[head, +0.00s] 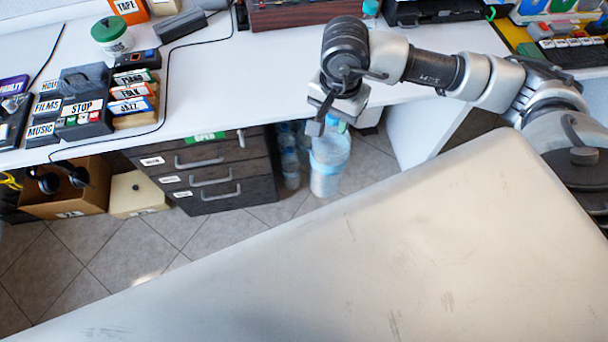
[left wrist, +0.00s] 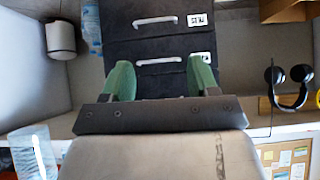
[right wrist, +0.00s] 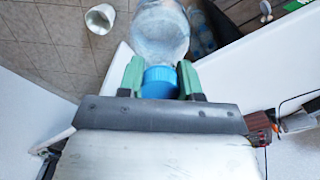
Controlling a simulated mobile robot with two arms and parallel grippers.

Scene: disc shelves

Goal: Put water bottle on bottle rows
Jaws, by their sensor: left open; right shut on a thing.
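My right gripper (head: 330,118) is shut on the blue cap (right wrist: 161,82) of a large clear water bottle (head: 328,165). The bottle hangs below the gripper, in front of the desk's edge. In the right wrist view the bottle's body (right wrist: 160,32) shows beyond the fingers. Several clear bottles (head: 289,158) stand in the space under the desk, right of the drawers; they also show in the left wrist view (left wrist: 92,28). The held bottle partly hides this space in the head view. My left gripper (left wrist: 160,80) is open and empty, facing the drawers; it is out of the head view.
A dark drawer unit (head: 205,175) stands under the white desk (head: 270,75). A white bin (right wrist: 100,18) stands on the tiled floor. A cardboard box with headphones (head: 62,195) is at the left. Tiled floor (head: 120,250) in front of the drawers is clear.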

